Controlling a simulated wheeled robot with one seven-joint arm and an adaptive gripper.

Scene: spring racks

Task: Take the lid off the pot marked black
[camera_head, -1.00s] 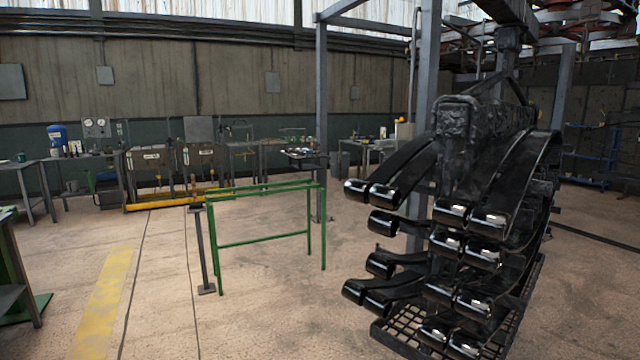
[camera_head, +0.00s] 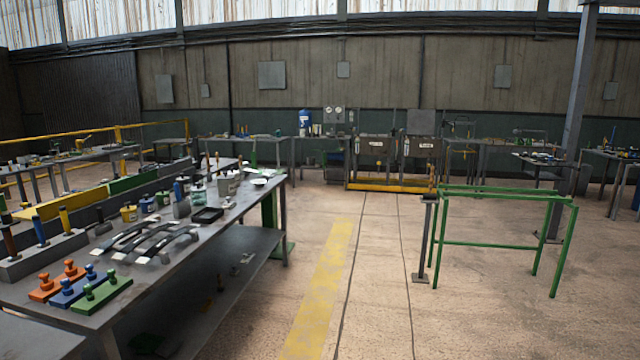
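Several small pots stand on the long grey workbench (camera_head: 225,215) at the left. A yellow pot (camera_head: 129,213) is nearest, and a bluish pot (camera_head: 147,204) and another small pot (camera_head: 163,199) stand in a row behind it. Their markings are too small to read, so I cannot tell which is marked black, or whether each has a lid. A dark cylinder (camera_head: 181,209) stands close by. My gripper is not in view.
The bench also holds orange (camera_head: 58,284), blue (camera_head: 80,290) and green (camera_head: 101,297) knobbed blocks, curved leaf springs (camera_head: 150,240), a black tray (camera_head: 207,215) and a grey box (camera_head: 228,185). A green frame (camera_head: 500,245) stands right. Floor with a yellow stripe (camera_head: 322,290) is clear between.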

